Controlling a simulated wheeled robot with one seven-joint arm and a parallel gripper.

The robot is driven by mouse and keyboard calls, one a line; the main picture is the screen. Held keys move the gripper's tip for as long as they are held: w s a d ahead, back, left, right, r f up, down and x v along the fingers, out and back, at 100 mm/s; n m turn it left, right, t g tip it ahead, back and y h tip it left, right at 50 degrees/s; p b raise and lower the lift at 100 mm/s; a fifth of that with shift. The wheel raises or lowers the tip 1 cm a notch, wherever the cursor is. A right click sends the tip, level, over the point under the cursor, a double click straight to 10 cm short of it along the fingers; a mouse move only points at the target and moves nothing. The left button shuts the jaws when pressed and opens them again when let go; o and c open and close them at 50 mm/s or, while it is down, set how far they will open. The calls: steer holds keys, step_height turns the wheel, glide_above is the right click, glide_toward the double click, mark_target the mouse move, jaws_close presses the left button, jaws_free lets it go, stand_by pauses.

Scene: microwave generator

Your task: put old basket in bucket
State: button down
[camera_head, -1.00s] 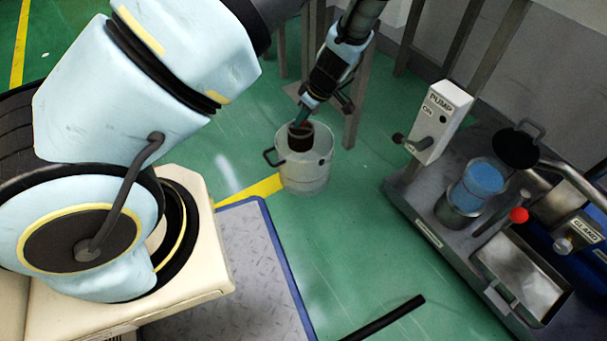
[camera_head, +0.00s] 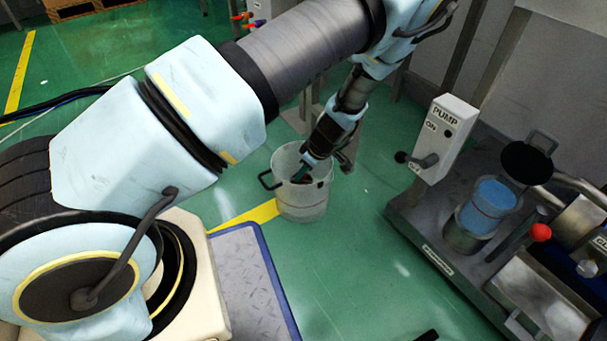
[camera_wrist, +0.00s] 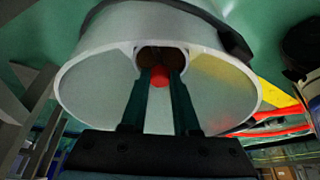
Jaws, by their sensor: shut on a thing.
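The bucket (camera_head: 303,207) is a translucent whitish pail with a black handle, standing upright on the green floor. In the wrist view its wide pale rim (camera_wrist: 85,100) surrounds my fingertips. My gripper (camera_wrist: 160,78) is shut on the red knob of the old basket (camera_wrist: 160,55), a dark brown round piece. The basket is inside the bucket's mouth. In the head view my gripper (camera_head: 303,172) reaches down into the bucket, and the basket is mostly hidden there. I cannot tell whether the basket touches the bucket's bottom.
A machine bench (camera_head: 425,228) stands at right with a white pump switch box (camera_head: 445,138), a blue basket (camera_head: 490,197) in a metal holder, a raised black lid (camera_head: 527,160) and a red-knobbed lever (camera_head: 541,232). Metal legs stand behind the bucket. Green floor between bucket and bench is clear.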

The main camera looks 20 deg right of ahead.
steer(key=c, duration=0.7)
jaws_free()
steer(key=shift+o, duration=0.2)
steer(key=shift+r, duration=0.1)
steer(key=p+v, duration=0.6)
steer(key=v, duration=0.6)
steer(key=w+a+r+m+g+h, duration=0.1)
steer(key=w+a+r+g, duration=0.15)
steer(key=a+r, duration=0.5)
steer(key=w+a+r+m+g+h, duration=0.1)
steer(key=w+a+r+m, duration=0.15)
steer(key=a+r, duration=0.55)
steer(key=s+a+r+m, duration=0.2)
steer(key=a+r, duration=0.3)
steer(key=a, duration=0.3)
steer(key=s+a+r+m+t, duration=0.1)
steer(key=s+a+r+m, duration=0.1)
steer(key=a+r, duration=0.3)
steer(key=a, duration=0.4)
steer(key=shift+s+a+r+h, duration=0.2)
steer(key=shift+s+a+h, duration=0.1)
steer(key=shift+s+h, duration=0.1)
